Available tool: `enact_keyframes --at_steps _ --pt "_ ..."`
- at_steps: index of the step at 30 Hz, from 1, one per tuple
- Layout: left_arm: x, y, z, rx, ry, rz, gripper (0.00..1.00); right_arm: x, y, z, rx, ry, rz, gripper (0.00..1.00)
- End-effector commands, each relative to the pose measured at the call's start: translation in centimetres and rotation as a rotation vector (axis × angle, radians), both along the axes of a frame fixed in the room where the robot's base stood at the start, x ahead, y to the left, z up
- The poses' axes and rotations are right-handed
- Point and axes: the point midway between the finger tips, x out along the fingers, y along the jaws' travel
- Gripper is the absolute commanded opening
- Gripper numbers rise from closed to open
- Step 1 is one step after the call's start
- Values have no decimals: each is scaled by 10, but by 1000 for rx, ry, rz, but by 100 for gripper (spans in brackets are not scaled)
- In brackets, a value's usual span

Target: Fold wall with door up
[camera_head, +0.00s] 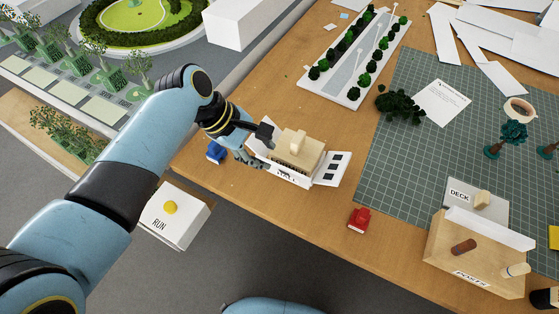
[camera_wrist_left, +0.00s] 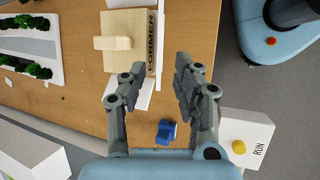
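A pale wooden block (camera_head: 297,150) with a small knob on top stands at the table's front edge, with white card panels around it. The right panel (camera_head: 331,168) lies flat and has dark window openings. A left panel (camera_wrist_left: 142,98) lies low, partly behind a finger; no door can be made out. My left gripper (camera_head: 256,146) is at the block's left side.
A blue clip-like piece (camera_head: 216,152) and a red one (camera_head: 359,219) lie near the table edge. A box marked RUN (camera_head: 184,222) with a yellow button stands beyond the edge.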

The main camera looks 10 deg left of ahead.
Motion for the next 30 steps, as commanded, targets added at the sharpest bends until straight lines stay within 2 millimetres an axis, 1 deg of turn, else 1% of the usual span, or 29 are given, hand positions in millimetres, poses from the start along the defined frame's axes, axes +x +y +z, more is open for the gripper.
enact_keyframes --at_steps 2,5,9,13,18,26,30 --pt "3 -8 -14 -1 2 -1 31 -2 -3 -1 -3 3 0 49" --pt "6 -17 -31 -1 2 -1 31 -2 -2 -3 -2 3 1 49" --pt "11 -29 -55 0 2 -1 31 0 7 -10 7 1 -2 49" --pt "14 -36 -70 1 0 -1 31 1 15 -16 18 -1 -5 49" --pt "16 -41 -78 1 -1 -1 31 1 16 -18 19 -1 -6 49" --pt "16 -41 -78 1 -1 -1 31 2 11 -17 13 -3 -4 49" --pt "16 -41 -78 1 -1 -1 12 2 7 -17 8 -3 -3 49"
